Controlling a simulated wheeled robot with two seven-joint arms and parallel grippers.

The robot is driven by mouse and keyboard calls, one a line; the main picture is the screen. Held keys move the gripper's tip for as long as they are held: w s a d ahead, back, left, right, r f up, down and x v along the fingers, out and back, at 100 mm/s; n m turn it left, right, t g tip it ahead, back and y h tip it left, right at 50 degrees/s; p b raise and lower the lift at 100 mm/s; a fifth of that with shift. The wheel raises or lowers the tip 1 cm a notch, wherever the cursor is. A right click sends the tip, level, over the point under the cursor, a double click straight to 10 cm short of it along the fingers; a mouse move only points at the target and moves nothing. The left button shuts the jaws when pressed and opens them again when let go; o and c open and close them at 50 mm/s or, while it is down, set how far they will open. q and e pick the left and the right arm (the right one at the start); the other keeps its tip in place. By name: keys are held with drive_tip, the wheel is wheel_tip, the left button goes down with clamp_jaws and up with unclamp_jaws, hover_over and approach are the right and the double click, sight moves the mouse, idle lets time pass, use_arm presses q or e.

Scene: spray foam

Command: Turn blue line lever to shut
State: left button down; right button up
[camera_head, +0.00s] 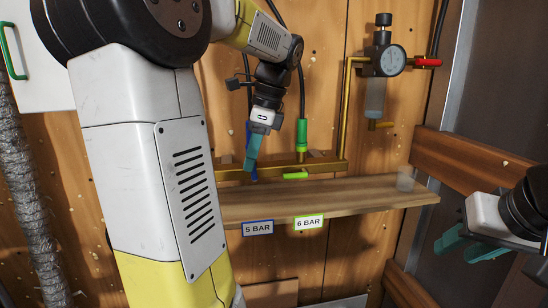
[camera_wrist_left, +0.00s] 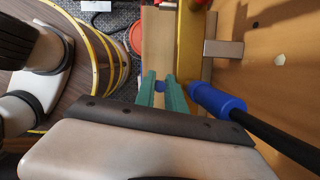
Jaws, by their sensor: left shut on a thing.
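The blue line lever (camera_wrist_left: 160,87) shows as a small blue piece between the teal fingers in the left wrist view. My left gripper (camera_head: 252,162) reaches down to the brass pipe (camera_head: 325,167) above the shelf, and its fingers (camera_wrist_left: 161,90) are shut on the lever. Most of the lever is hidden by the fingers. The blue hose connector (camera_wrist_left: 217,101) with its black hose is just right of the fingers in the left wrist view. My right gripper (camera_head: 470,246) is at the right edge of the head view, fingers apart and empty.
A green hose connector (camera_head: 302,134) and green lever (camera_head: 296,175) stand right of my left gripper. The wooden shelf (camera_head: 375,190) carries "5 BAR" (camera_head: 257,228) and "6 BAR" (camera_head: 309,222) labels and a clear cup (camera_head: 405,180).

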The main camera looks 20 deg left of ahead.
use_arm(q)
drive_tip(key=shift+s+a+f+t+h, duration=0.2)
drive_tip(key=shift+a+t+h, duration=0.25)
drive_tip(key=shift+h, duration=0.35)
drive_tip(key=shift+s+a+f+t+h, duration=0.1)
drive_tip(key=shift+s+a+t+h, duration=0.2)
drive_tip(key=shift+t+h, duration=0.4)
drive_tip(key=shift+s+a+f+t+h, duration=0.2)
drive_tip(key=shift+a+t+h, duration=0.2)
drive_tip(key=shift+h, duration=0.5)
drive_tip(key=c, duration=1.4)
unclamp_jaws()
drive_tip(key=v, duration=0.7)
drive_tip(key=shift+r, duration=0.4)
